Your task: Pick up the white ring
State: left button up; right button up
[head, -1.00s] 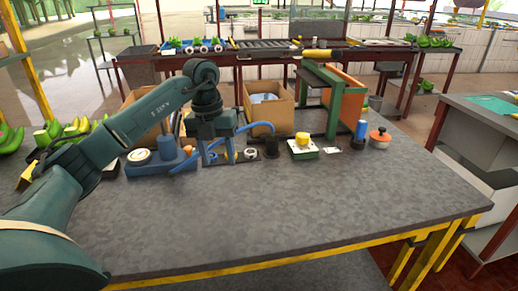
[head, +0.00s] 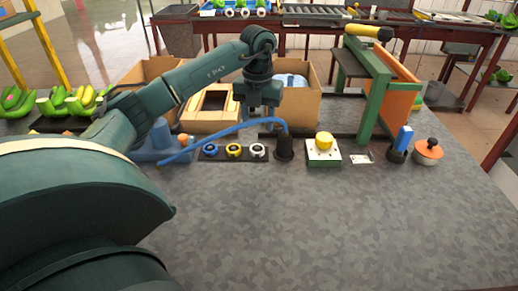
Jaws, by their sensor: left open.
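The white ring (head: 258,150) lies at the right end of a flat black tray (head: 243,157) on the grey table. A yellow ring (head: 233,150) and a blue ring (head: 210,150) lie to its left on the same tray. My left gripper (head: 260,112) points down, open and empty. In the picture it is just above the white ring, apart from it; how far in depth I cannot tell. My right gripper is not in view.
A blue hose (head: 225,131) arches behind the rings to a black cup (head: 283,148). A box with a yellow button (head: 324,150) and an orange-lidded pot (head: 428,150) stand to the right. Cardboard boxes (head: 303,102) are behind. The table front is clear.

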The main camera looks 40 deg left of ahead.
aim_at(257, 148)
pick_arm(q)
notch_tip(257, 148, down, 8)
jog(key=shift+a+p, duration=0.15)
jog(key=shift+p, duration=0.15)
jog(key=c, duration=0.9)
